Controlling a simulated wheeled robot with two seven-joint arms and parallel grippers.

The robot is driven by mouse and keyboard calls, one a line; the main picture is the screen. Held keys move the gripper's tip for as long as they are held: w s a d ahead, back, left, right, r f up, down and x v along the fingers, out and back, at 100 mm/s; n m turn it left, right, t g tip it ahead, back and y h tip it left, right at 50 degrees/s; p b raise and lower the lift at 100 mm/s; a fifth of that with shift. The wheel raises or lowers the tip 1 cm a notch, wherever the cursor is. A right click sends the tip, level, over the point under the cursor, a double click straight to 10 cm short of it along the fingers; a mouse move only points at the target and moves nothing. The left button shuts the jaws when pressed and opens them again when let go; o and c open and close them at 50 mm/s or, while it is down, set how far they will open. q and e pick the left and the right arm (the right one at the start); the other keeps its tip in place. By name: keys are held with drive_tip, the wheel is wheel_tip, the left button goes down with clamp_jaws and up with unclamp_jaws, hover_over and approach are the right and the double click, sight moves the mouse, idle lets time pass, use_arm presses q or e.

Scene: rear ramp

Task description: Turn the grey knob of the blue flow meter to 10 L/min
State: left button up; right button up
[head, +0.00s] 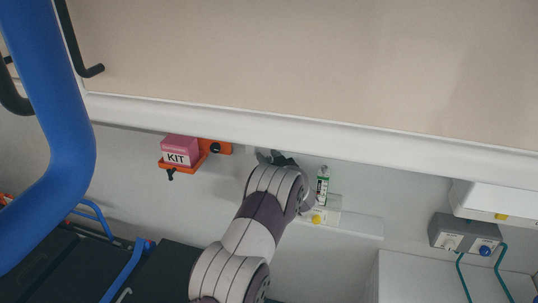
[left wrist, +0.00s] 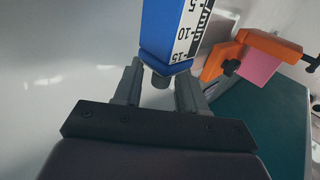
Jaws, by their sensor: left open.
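The blue flow meter (left wrist: 165,28) is at the top of the left wrist view, with a white scale (left wrist: 192,34) marked 5, 10 and 15 and "/min". Its small grey knob (left wrist: 161,81) sticks out from its near end. My left gripper (left wrist: 160,76) is open, with one finger on each side of the knob. I cannot tell whether either finger touches it. In the head view my left gripper (head: 278,160) is mostly hidden behind my own arm, and the flow meter is not visible there. The knob's setting cannot be read. My right gripper is not in view.
An orange bracket holding a pink KIT box (head: 180,151) is left of my arm; its orange bracket (left wrist: 237,57) shows in the wrist view. A grey box (head: 464,233) with hoses is farther right.

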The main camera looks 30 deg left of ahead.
use_arm(q)
clamp_jaws()
drive_tip(key=shift+f+m+t+h+b, duration=0.2)
drive_tip(key=shift+m+t+h+b, duration=0.35)
drive_tip(key=shift+b, duration=0.35)
drive_tip(key=m+t+h+b, duration=0.2)
drive_tip(key=m+h+b, duration=0.1)
drive_tip(key=h+b, duration=0.1)
drive_tip(key=m+t+h+b, duration=0.3)
drive_tip(key=h+b, duration=0.1)
drive_tip(key=b, duration=0.3)
drive_tip(key=shift+a+f+t, duration=0.15)
drive_tip(key=shift+t, duration=0.1)
drive_tip(key=shift+r+m+t+h+b, duration=0.3)
drive_tip(key=shift+m+h+b, duration=0.1)
drive_tip(key=shift+m+h, duration=0.35)
drive_tip(key=shift+r+m+h, duration=0.1)
drive_tip(key=shift+m+h, duration=0.4)
drive_tip(key=shift+h, duration=0.8)
